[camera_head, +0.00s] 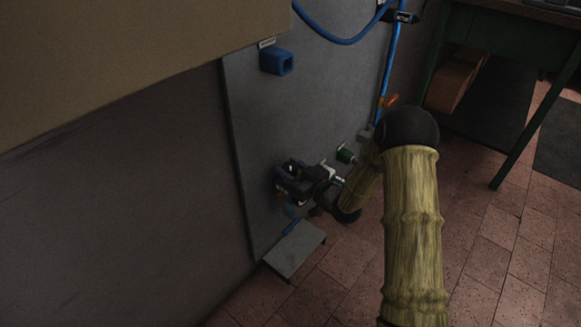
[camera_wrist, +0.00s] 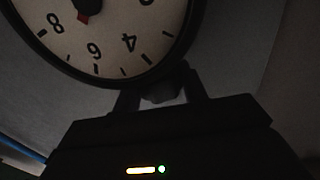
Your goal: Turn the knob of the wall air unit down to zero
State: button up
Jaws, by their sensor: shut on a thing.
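The wall air unit (camera_head: 281,172) sits low on the grey wall panel, largely hidden by my gripper (camera_head: 300,184) in the head view. In the wrist view its round gauge (camera_wrist: 115,55) fills the upper left, cream with black rim and upside-down figures 8, 6 and 4. A red needle part (camera_wrist: 83,17) shows by the dark hub; the rest of the dial is cut off. My gripper's two fingers (camera_wrist: 160,90) stand just below the gauge, shut on the dark knob (camera_wrist: 160,94) between them. The knob is dim and its turn cannot be read.
A blue holder (camera_head: 277,61) is on the panel (camera_head: 300,110) above. Blue hose (camera_head: 391,55) runs down the panel to an orange part (camera_head: 389,100). A small grey ledge (camera_head: 295,251) juts out below the unit. A green table (camera_head: 508,55) stands right; the tiled floor (camera_head: 480,250) is open.

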jog(key=n+g+y+p, duration=0.1)
jog(key=n+g+y, duration=0.1)
jog(key=g, duration=0.1)
jog(key=n+g+y+p, duration=0.2)
jog(key=g, duration=0.1)
jog(key=shift+n, duration=0.4)
jog(key=shift+f+n+g+y+p, duration=0.1)
jog(key=shift+n+g+y+p, duration=0.2)
jog(key=shift+n+g, duration=1.1)
jog(key=shift+n+g+y+p, duration=0.25)
jog(key=shift+n+g, duration=0.45)
jog(key=shift+g, duration=1.4)
jog(key=o, duration=1)
jog(key=shift+c, duration=0.2)
jog(key=shift+t, duration=0.4)
